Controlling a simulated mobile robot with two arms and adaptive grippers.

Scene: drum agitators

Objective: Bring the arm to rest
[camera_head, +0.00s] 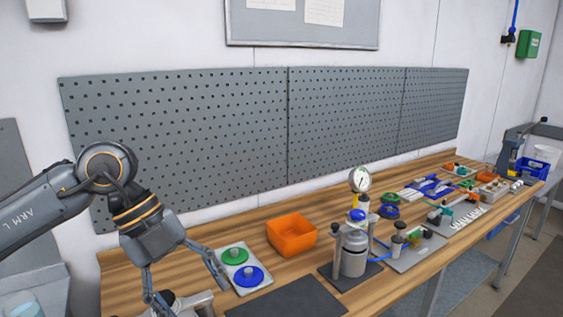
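My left arm (45,212) comes in from the left, and its gripper (188,291) hangs over the near left part of the wooden bench (215,209). The two fingers are spread wide apart with nothing seen between them. A grey metal part lies just below and between the fingertips, partly cut off by the bottom edge. The right finger is beside a white plate (259,287) that carries a green disc (234,256) and a blue disc (249,275), each with a knob. My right gripper is not in view.
An orange bin (291,234) stands behind the plate. A dark mat (288,297) lies in front. A metal vessel with a gauge (354,253) stands upright mid-bench. Several tools and parts crowd the bench's right. A grey pegboard (340,120) lines the wall behind.

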